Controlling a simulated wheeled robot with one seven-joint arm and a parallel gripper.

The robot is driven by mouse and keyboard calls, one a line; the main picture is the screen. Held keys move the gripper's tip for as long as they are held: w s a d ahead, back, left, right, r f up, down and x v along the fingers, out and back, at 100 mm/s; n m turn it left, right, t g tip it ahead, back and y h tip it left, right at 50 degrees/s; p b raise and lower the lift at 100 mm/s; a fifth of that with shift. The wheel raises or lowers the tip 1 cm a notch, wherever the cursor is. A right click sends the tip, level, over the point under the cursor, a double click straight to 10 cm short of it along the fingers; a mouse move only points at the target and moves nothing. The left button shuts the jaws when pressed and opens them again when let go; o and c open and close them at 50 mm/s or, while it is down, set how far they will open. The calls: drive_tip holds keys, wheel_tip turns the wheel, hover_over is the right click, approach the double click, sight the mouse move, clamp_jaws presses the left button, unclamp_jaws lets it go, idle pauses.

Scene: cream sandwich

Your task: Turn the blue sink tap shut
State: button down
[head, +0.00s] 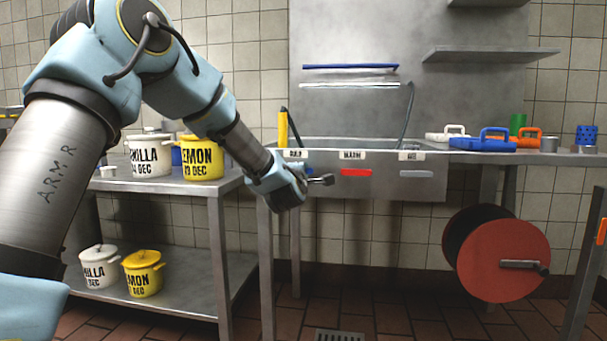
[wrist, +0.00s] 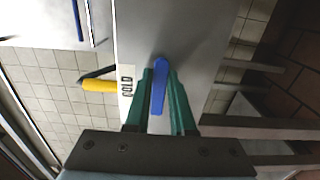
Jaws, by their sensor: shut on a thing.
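The blue sink tap (wrist: 159,85) is a flat blue lever on the front panel of the steel sink (head: 384,184), below the left label. In the wrist view it lies between the green fingers of my gripper (wrist: 160,101), roughly in line with the label beside it. My gripper is shut on the lever. In the head view my gripper (head: 322,180) is at the left part of the panel and hides most of the blue tap.
A red lever (head: 355,172) and a grey lever (head: 416,174) sit to the right on the panel. A yellow-handled item (head: 283,128) stands at the sink's left edge. A shelf table with pots (head: 203,160) is left. A red hose reel (head: 503,255) is lower right.

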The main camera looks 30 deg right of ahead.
drive_tip(key=c, duration=0.8)
unclamp_jaws()
drive_tip(key=shift+o, duration=0.2)
drive_tip(key=v, duration=1)
drive_tip(key=shift+s+a+p, duration=0.3)
drive_tip(key=shift+p, duration=0.1)
